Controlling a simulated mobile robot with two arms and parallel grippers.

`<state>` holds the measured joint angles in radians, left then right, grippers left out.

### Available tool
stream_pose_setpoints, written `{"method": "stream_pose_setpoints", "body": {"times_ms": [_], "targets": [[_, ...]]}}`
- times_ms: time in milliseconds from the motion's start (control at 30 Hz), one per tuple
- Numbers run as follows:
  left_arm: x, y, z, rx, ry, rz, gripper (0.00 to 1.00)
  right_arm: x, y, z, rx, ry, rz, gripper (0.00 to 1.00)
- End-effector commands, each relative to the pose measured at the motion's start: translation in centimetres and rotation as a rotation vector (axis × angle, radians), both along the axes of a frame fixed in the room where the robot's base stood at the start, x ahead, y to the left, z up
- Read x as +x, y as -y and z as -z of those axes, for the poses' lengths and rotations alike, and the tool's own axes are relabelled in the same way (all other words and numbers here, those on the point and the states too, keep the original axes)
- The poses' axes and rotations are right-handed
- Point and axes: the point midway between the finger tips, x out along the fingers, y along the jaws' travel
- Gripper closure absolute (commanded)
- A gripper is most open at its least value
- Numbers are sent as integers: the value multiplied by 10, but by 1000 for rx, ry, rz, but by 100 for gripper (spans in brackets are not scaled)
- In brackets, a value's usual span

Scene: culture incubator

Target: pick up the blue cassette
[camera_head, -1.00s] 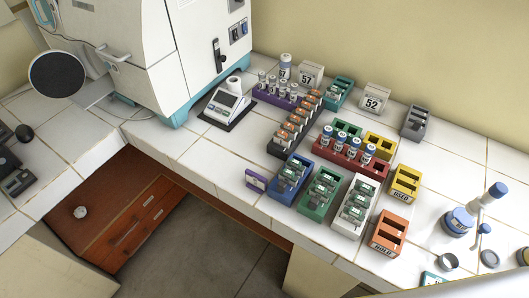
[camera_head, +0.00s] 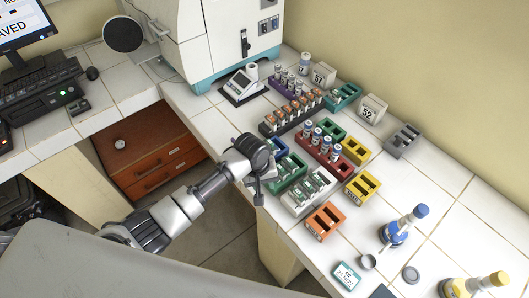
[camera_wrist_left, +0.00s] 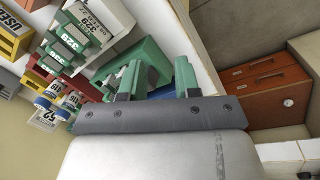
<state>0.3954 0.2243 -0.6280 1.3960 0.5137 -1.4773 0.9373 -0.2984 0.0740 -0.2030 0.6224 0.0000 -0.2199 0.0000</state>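The blue cassette (camera_head: 279,149), a blue slotted holder, stands at the front edge of the white tiled bench. My left arm covers most of it in the head view. In the left wrist view a strip of its blue side (camera_wrist_left: 163,91) shows between and behind my fingers. My left gripper (camera_head: 259,196) hangs at the bench edge, in front of the cassette. In the wrist view its two green-tipped fingers (camera_wrist_left: 158,77) stand apart with no clear grip on anything. Whether they touch the cassette cannot be told. My right gripper is not in view.
A green holder (camera_head: 296,169) and a white holder (camera_head: 297,208) with labelled items stand close beside it. A dark rack (camera_head: 270,129) and a red rack (camera_head: 322,163) of vials stand behind. An orange holder (camera_head: 325,222) is nearer. Open floor lies left of the bench edge.

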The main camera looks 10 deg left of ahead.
Motion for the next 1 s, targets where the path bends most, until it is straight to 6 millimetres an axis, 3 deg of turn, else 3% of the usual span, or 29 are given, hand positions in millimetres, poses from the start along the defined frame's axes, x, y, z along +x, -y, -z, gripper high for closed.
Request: {"method": "stream_pose_setpoints", "body": {"times_ms": [33, 100, 300, 400, 633, 1000], "targets": [[16, -2, -19, 18, -8, -36, 68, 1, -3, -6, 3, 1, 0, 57], [34, -8, -33, 44, -35, -111, 68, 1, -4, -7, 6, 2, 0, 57], [90, -45, -53, 118, -80, -379, 68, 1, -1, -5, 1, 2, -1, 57], [106, -58, -62, 136, -87, -468, 68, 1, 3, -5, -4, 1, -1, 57], [114, -66, -57, 145, -91, -525, 68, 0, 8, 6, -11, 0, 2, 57], [114, -66, -14, 144, -89, -520, 68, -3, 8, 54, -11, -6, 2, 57]]}}
